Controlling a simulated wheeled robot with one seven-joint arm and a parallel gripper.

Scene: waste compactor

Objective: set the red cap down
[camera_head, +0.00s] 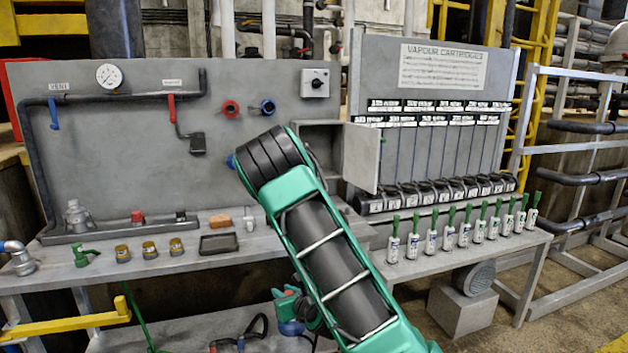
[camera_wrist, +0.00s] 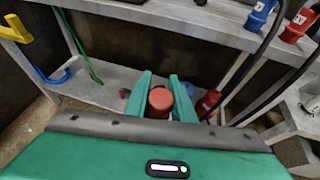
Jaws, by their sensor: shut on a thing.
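The red cap (camera_wrist: 160,101) sits between the two green fingers of my gripper (camera_wrist: 161,82) in the wrist view. The fingers are shut on it, one on each side. It is held in front of the grey lower shelf (camera_wrist: 100,92) under the bench. I cannot tell how far it is above the shelf, or whether it touches it. In the head view my arm crosses the middle of the bench, and the cap cannot be made out.
Red items (camera_wrist: 208,104) lie on the lower shelf close beside the fingers. Blue (camera_wrist: 260,14) and red (camera_wrist: 299,24) hose ends are at upper right. The bench (camera_head: 120,268) holds a black tray (camera_head: 218,244) and brass fittings (camera_head: 149,249). Green-topped bottles (camera_head: 431,237) line the right bench.

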